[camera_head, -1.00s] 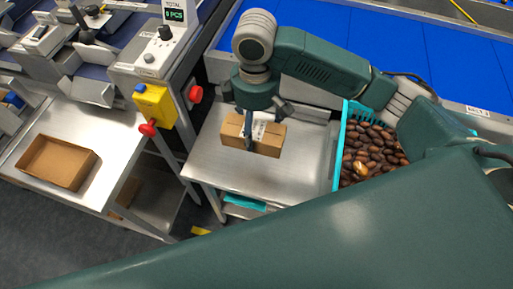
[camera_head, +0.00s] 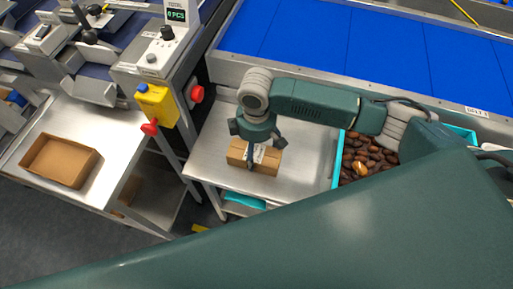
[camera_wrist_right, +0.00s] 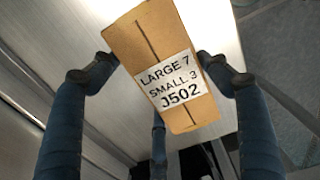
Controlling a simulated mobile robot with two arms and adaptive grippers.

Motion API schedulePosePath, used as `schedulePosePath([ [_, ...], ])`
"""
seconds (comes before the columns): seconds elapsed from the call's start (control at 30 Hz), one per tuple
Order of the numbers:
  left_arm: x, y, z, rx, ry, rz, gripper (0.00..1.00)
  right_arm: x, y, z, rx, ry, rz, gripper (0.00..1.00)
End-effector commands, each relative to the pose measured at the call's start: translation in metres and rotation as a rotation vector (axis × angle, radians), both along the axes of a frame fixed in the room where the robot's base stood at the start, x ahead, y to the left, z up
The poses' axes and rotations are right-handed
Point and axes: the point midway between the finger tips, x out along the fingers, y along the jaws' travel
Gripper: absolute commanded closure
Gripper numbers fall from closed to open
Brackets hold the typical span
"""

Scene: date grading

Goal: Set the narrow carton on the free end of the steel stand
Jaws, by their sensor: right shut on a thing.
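The narrow carton (camera_head: 268,161) is a small brown box with a white label. It is over the bare left part of the steel stand (camera_head: 211,158); I cannot tell whether it touches the top. My right gripper (camera_head: 251,152) points down and is shut on the carton. In the right wrist view the carton (camera_wrist_right: 140,40) sits between the fingers of the right gripper (camera_wrist_right: 152,73), and its label reads "LARGE 7 SMALL 3 J502". My left gripper is not in view.
A turquoise crate (camera_head: 337,168) of dates stands on the stand's right part, partly hidden by my arm. An open brown tray (camera_head: 88,172) lies on the left steel table (camera_head: 117,133). A yellow button box (camera_head: 157,104) is beside the stand. A blue conveyor (camera_head: 320,38) runs behind.

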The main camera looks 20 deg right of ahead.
Motion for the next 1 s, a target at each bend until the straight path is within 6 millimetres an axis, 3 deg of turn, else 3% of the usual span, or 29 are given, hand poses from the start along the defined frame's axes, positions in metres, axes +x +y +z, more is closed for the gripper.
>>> schedulePosePath([
  [0.17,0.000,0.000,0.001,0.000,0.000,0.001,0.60,0.000,0.000,-0.002,0.001,0.001,0.000,0.60],
  [0.2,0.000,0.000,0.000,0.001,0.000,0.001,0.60,0.000,0.000,-0.002,0.001,0.001,0.000,0.18],
  [0.27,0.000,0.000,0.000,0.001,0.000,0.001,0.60,0.000,0.000,-0.002,0.000,0.000,0.000,0.06],
  [0.67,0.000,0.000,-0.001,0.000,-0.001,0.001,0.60,0.001,0.000,0.003,0.000,-0.001,0.000,0.05],
  [0.77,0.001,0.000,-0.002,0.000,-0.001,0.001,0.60,0.001,0.000,0.015,0.001,-0.003,0.001,0.05],
  [1.0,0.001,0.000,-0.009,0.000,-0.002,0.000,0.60,0.001,0.000,0.066,0.002,-0.004,0.002,0.05],
])
